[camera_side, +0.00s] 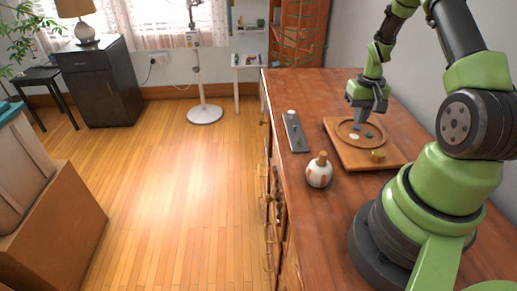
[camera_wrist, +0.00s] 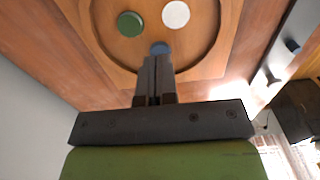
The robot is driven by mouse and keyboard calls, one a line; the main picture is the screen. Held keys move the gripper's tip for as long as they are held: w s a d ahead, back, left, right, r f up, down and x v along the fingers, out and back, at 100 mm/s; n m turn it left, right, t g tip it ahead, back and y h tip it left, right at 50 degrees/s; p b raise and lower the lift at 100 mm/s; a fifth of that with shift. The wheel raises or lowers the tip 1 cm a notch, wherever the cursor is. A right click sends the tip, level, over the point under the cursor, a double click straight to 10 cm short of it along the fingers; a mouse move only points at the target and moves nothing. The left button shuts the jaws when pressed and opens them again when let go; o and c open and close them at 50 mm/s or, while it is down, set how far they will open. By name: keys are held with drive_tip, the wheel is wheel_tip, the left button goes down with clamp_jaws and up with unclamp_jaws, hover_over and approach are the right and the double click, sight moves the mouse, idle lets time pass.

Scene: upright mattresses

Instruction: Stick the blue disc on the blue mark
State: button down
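The blue disc (camera_wrist: 160,48) shows just past my fingertips in the wrist view, partly covered by them, over the round wooden tray (camera_wrist: 222,40). My gripper (camera_wrist: 158,62) points down at the tray, its fingers close together with a thin dark slit between them. I cannot tell whether they touch the disc. In the side view my gripper (camera_side: 361,120) is low over the tray's far part. The blue mark (camera_wrist: 292,46) is on the grey bar (camera_side: 295,132) left of the tray.
A green disc (camera_wrist: 130,23) and a white disc (camera_wrist: 176,14) lie in the tray. A white-and-brown bottle (camera_side: 319,172) stands left of the board, near the dresser edge. The right part of the dresser top looks clear.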

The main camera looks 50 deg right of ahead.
drive_tip(key=shift+f, duration=0.8)
idle(0.8)
drive_tip(key=shift+r, duration=2.55)
drive_tip(key=shift+w+a+r, duration=0.15)
drive_tip(key=shift+r, duration=0.1)
drive_tip(key=w+a+r+n+t, duration=0.2)
drive_tip(key=w+a+r+t, duration=0.15)
drive_tip(key=a+r, duration=1.25)
drive_tip(key=s+a+r+n+t+y, duration=0.1)
drive_tip(key=s+a+r+t, duration=0.1)
drive_tip(key=s+a, duration=0.3)
drive_tip(key=s+a+r+n+t+y, duration=0.1)
drive_tip(key=s+a+r, duration=0.3)
drive_tip(key=a, duration=0.4)
drive_tip(key=shift+s+a+r+n+t, duration=0.25)
drive_tip(key=shift+s+r+n+t, duration=0.1)
drive_tip(key=shift+s+n, duration=0.2)
